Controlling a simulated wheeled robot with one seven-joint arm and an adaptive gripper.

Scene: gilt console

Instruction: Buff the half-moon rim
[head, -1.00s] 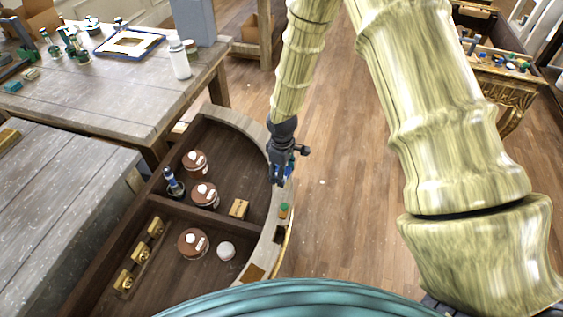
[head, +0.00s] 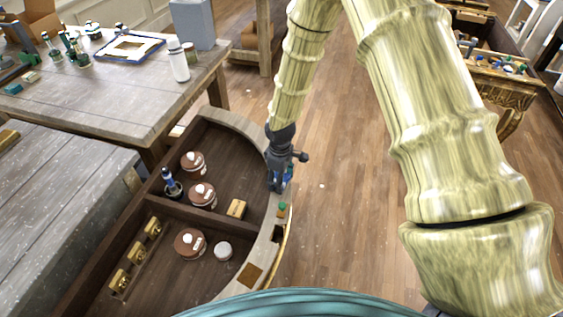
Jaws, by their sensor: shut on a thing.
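The half-moon rim (head: 264,243) is a pale wooden band that curves around the right side of a dark-brown, divided half-moon body. A thin gilt strip runs along part of its outer edge near the front. My gripper (head: 277,184) is over the outer right part of the rim, pointing down. It is shut on a small blue thing (head: 289,174), mostly hidden by the fingers. I cannot tell what this blue thing is or whether it touches the rim. A small green-topped piece (head: 282,209) sits on the rim just in front of my gripper.
Grey worktables (head: 75,110) stand at left.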

